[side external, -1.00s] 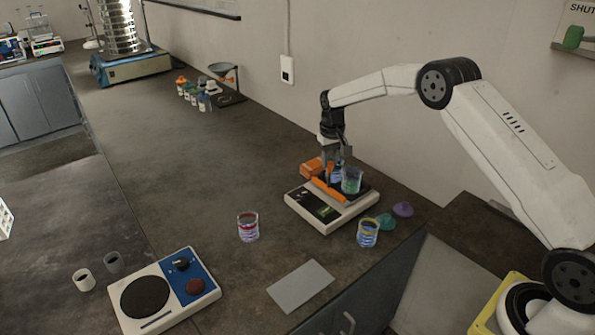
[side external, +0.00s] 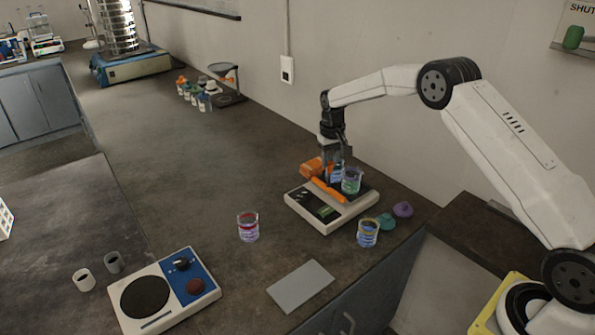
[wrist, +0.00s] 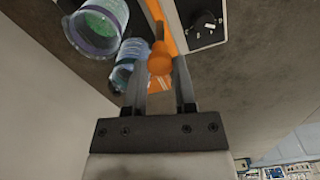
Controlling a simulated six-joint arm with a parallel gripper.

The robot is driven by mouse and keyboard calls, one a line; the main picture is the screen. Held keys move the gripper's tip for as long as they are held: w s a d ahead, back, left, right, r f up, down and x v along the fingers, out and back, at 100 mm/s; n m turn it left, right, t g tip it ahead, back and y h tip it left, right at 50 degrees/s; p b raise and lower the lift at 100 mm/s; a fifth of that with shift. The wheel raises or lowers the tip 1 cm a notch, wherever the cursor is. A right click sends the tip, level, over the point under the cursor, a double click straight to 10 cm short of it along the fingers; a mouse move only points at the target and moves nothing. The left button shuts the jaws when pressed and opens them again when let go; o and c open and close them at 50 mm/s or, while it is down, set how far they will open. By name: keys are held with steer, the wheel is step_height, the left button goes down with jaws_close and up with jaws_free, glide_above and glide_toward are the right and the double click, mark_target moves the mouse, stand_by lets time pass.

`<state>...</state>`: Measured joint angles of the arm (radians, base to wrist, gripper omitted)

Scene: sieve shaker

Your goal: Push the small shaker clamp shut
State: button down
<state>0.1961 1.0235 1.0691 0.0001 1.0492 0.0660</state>
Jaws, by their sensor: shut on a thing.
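The small shaker (side external: 327,211) is a low white box with a dark platform and a front panel, standing near the right edge of the bench. Its orange clamp (side external: 325,190) runs as a bar along the platform, with a thicker orange part at the back left. Two beakers stand on the platform: one with green contents (side external: 351,182) and one with blue (side external: 335,174), partly hidden by my gripper. My gripper (side external: 332,165) points down at the clamp's back end.
A red-banded beaker (side external: 248,227) stands left of the shaker, and a blue-yellow one (side external: 368,233) in front. Teal (side external: 385,222) and purple (side external: 403,210) lumps lie at the right. A grey plate (side external: 300,285) and a hotplate (side external: 165,293) are nearer.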

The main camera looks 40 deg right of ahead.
stand_by(0.4)
steer(key=shift+d, duration=1.45)
steer(key=shift+c, duration=2.1)
jaws_free()
steer(key=shift+r, duration=0.15)
step_height(320, 180, up, 8)
steer(key=shift+a, duration=0.1)
